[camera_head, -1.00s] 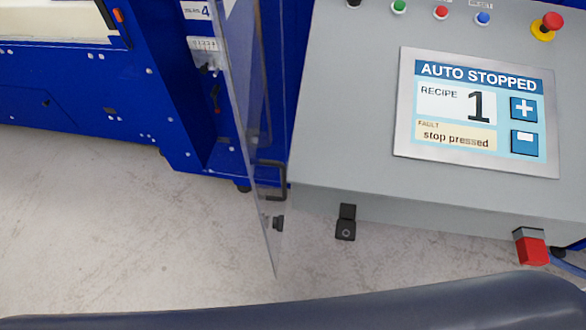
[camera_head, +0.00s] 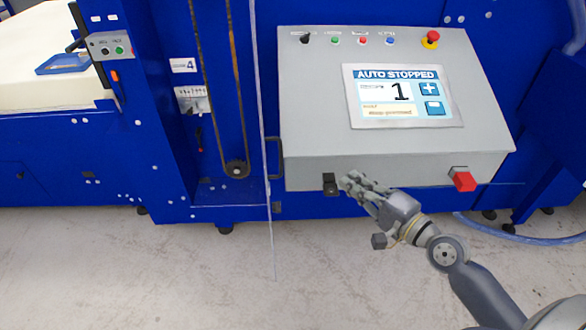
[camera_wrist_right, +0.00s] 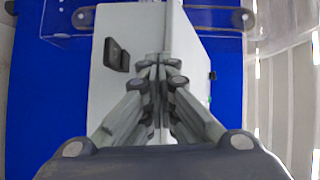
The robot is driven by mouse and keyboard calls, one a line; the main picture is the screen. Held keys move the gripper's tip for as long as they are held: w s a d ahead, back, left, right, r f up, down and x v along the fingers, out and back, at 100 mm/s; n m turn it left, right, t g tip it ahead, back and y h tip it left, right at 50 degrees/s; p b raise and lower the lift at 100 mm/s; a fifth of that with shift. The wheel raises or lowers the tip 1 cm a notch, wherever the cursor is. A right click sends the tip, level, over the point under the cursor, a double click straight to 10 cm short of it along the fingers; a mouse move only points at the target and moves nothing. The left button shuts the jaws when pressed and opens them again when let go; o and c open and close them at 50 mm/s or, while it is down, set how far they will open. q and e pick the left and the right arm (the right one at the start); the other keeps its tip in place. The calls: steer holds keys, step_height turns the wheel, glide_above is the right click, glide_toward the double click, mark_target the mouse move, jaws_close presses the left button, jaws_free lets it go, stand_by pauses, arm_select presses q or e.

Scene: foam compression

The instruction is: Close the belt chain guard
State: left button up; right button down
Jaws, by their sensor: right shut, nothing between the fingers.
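The clear guard (camera_head: 267,215) shows almost edge-on in the head view, standing out from the blue machine. A black handle (camera_head: 274,158) sits beside it, next to the control box. The chain (camera_head: 236,80) and its sprocket (camera_head: 236,168) are uncovered to the left of the guard. My right gripper (camera_head: 347,181) is shut and empty at the box's lower front edge, right of the guard and close to a black latch block (camera_head: 330,184). In the right wrist view its fingers (camera_wrist_right: 160,68) are together in front of the grey box. My left gripper is not in view.
The grey control box (camera_head: 300,110) has a screen reading AUTO STOPPED, buttons on top and a red switch (camera_head: 463,179) at its lower right. A blue hose (camera_head: 530,238) lies at right. The floor in front of the guard is clear.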

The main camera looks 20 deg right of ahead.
step_height(320, 180, up, 4)
steer(key=s+a+y, duration=0.1)
steer(key=s+a, duration=0.1)
steer(key=p, duration=0.4)
glide_toward(300, 152)
steer(key=w+r, duration=0.1)
steer(key=w, duration=0.2)
steer(key=w+a+r, duration=0.1)
steer(key=shift+w+a+r, duration=0.1)
steer(key=shift+w+r, duration=0.25)
steer(key=a, duration=0.1)
steer(key=w+a+p, duration=0.1)
steer(key=a+p, duration=0.1)
steer(key=shift+w+f, duration=0.1)
steer(key=shift+w, duration=0.2)
steer(key=shift+a, duration=0.4)
steer(key=shift+w+f, duration=0.1)
steer(key=shift+f, duration=0.05)
